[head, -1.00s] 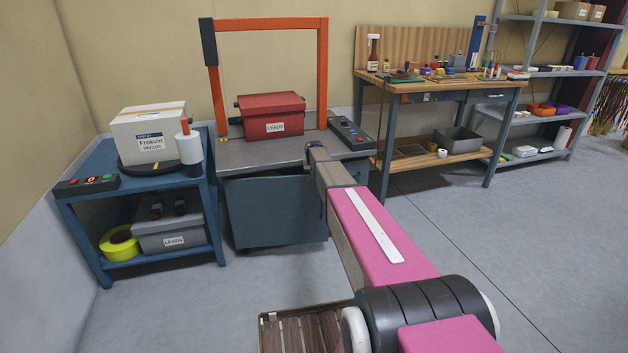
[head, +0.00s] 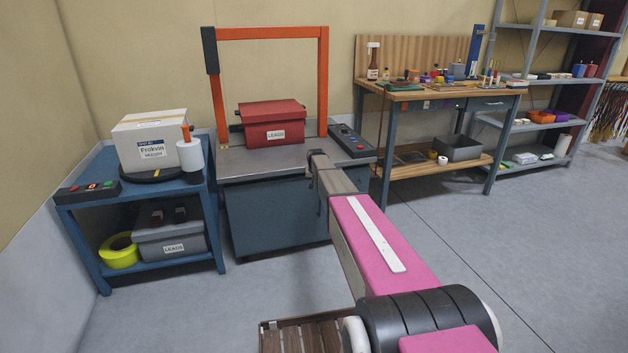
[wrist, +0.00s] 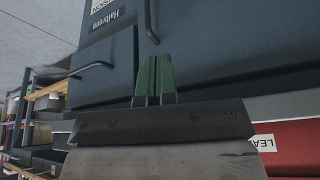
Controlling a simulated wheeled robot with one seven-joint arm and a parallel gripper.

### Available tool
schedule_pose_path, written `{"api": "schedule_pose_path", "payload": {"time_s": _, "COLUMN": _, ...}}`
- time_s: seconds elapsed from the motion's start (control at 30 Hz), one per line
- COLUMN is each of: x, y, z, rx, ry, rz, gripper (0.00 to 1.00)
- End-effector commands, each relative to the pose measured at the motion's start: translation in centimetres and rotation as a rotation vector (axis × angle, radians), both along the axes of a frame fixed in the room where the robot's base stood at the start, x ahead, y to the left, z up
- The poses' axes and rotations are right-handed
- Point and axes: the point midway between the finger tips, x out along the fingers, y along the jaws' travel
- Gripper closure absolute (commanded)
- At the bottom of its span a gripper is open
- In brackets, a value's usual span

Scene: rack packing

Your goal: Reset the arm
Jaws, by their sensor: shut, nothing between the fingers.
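My arm (head: 375,240), with pink covers, reaches forward from the lower right in the head view. Its far end is at the front edge of the strapping machine's grey top (head: 280,160); my gripper is not clearly seen there. In the wrist view my gripper (wrist: 154,75) has two green fingers pressed together with nothing between them. They are in front of a dark blue-grey cabinet face (wrist: 205,50) with a handle and printed lettering; whether they touch it I cannot tell.
A red box (head: 270,120) labelled LEADS sits on the machine under the orange arch (head: 322,80). A blue cart (head: 75,225) at left carries a white carton (head: 150,140). A workbench (head: 430,95) and a shelf (head: 545,75) stand at right. The floor at right is clear.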

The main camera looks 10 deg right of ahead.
Motion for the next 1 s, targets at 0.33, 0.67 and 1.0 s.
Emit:
{"api": "schedule_pose_path", "payload": {"time_s": 0.33, "x": -2.9, "y": -0.3, "z": 6.9, "rx": 0.000, "ry": -0.002, "rz": -0.001, "gripper": 1.00}}
{"api": "schedule_pose_path", "payload": {"time_s": 0.67, "x": -7.6, "y": 0.3, "z": 8.0, "rx": 0.003, "ry": 0.028, "rz": 0.012, "gripper": 1.00}}
{"api": "schedule_pose_path", "payload": {"time_s": 1.0, "x": -28.2, "y": 3.6, "z": 2.3, "rx": 0.015, "ry": 0.195, "rz": 0.090, "gripper": 1.00}}
